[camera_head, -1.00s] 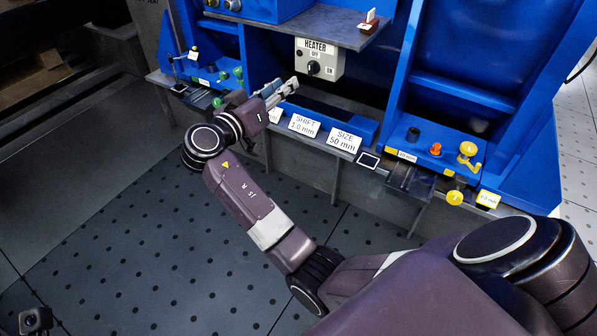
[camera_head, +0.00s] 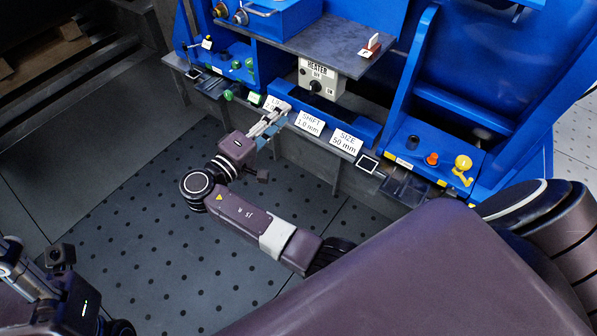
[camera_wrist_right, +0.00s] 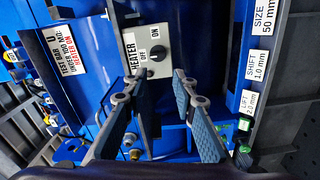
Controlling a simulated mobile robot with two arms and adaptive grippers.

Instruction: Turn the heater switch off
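The heater box (camera_head: 332,89) is a pale grey box under the grey shelf of the blue machine. Its face reads HEATER and OFF above a black round switch (camera_head: 316,87), with ON to the lower right. I cannot tell which mark the switch points at. In the right wrist view the switch (camera_wrist_right: 158,57) lies just beyond and between my fingertips. My right gripper (camera_head: 280,112) is in front of and to the lower left of the box, apart from it. In the right wrist view the gripper (camera_wrist_right: 160,78) is open and empty. My left gripper (camera_head: 28,262) shows partly at lower left, its fingers unclear.
SHIFT (camera_head: 310,123) and SIZE (camera_head: 346,141) signs line the machine's front edge below the box. Green knobs stand left, orange and yellow ones right. The dark floor in front is open.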

